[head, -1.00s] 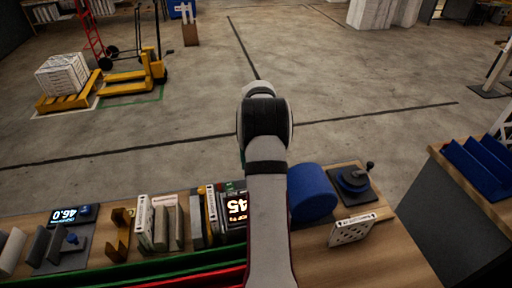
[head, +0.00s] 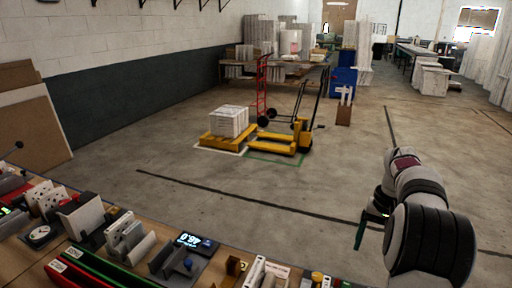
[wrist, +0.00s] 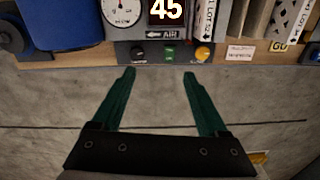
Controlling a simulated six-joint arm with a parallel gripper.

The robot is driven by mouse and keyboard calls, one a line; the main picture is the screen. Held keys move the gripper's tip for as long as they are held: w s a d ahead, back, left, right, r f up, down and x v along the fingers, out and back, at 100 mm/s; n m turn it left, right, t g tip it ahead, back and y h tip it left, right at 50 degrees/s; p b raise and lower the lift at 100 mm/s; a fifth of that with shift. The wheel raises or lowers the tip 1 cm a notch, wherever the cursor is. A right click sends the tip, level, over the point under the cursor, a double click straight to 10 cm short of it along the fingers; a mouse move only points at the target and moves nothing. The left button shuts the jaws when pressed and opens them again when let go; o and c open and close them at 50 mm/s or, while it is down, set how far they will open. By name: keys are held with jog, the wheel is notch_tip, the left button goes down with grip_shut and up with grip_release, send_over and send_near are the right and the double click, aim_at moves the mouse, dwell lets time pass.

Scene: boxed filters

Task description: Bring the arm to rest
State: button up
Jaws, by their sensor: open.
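My gripper (wrist: 160,73) is open in the wrist view, its two green fingers apart with nothing between them. Beyond the fingertips is the bench edge with a panel (wrist: 168,52) of black, green and yellow buttons, below a gauge and a display reading 45. In the head view my arm reaches in at the right, and a green finger (head: 361,232) of the gripper hangs over the floor, apart from the bench.
The bench (head: 118,261) runs along the lower left with boxed filters, holders and a display (head: 193,241) reading 46.0. A yellow pallet jack (head: 300,133) and a loaded yellow pallet (head: 222,142) stand on the floor beyond. The floor between is clear.

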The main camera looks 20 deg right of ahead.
jog(key=s+a+r+n+y, duration=0.1)
jog(key=s+a+r, duration=0.15)
jog(key=a, duration=1.05)
jog(key=s+a+r+n, duration=0.1)
jog(key=a+r+n, duration=0.15)
jog(key=a, duration=1.15)
jog(key=s+a+f+n, duration=0.1)
jog(key=s+a+f, duration=0.3)
jog(key=s+a, duration=0.7)
jog(key=s, duration=0.3)
jog(key=shift+a+f+y, duration=0.2)
jog(key=shift+a+y, duration=0.1)
jog(key=shift+a, duration=0.1)
